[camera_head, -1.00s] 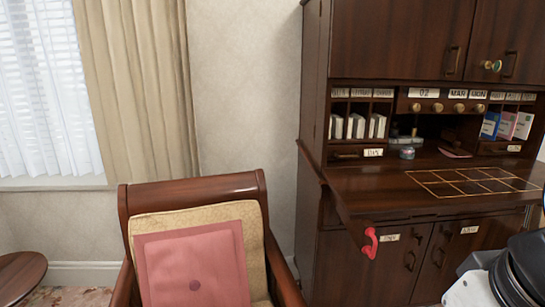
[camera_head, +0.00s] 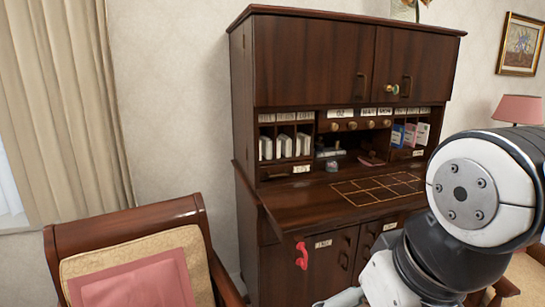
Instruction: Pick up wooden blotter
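I cannot pick out the wooden blotter for certain. A small brown, wooden-looking object (camera_head: 371,157) lies in the open middle niche of the dark wooden secretary desk (camera_head: 300,205), and it may be the blotter. It is small and shaded, so its shape is unclear. Left of it in the niche are a small jar (camera_head: 332,166) and a dark item with a pale part (camera_head: 329,153). My arm shows at the right, in front of the desk's right side, but my gripper is out of the picture.
The desk's fold-down top (camera_head: 300,206) is mostly clear, with a gold-lined grid. A red handset-like object (camera_head: 302,256) hangs at its front left. An armchair (camera_head: 120,225) with a pink cushion (camera_head: 140,282) stands at the lower left. A pink lamp (camera_head: 519,110) is at the right.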

